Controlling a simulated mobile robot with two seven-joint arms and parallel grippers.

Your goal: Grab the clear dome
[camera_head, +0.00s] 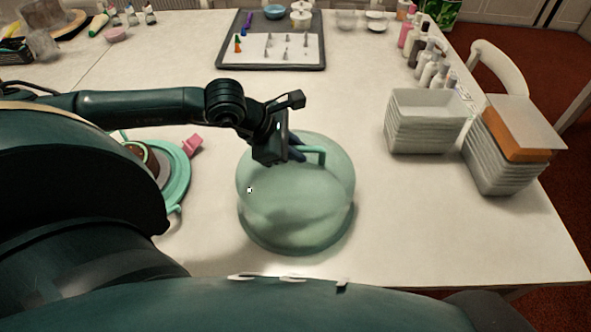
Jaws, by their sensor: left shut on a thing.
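The clear dome (305,205) is a greenish, see-through cover with a green handle on top. It is in the middle of the head view, on or just above the white table. My left gripper (297,153) reaches in from the left and is shut on the dome's handle. The fingers partly hide the handle's left end. My right gripper is not in view.
A turquoise cake turntable (179,180) with a cake stands at left, partly hidden by my arm. White baskets (425,122) and a second stack (497,160) stand at right. A dark tray (309,64) lies at the back. Bottles (428,70) line the back right.

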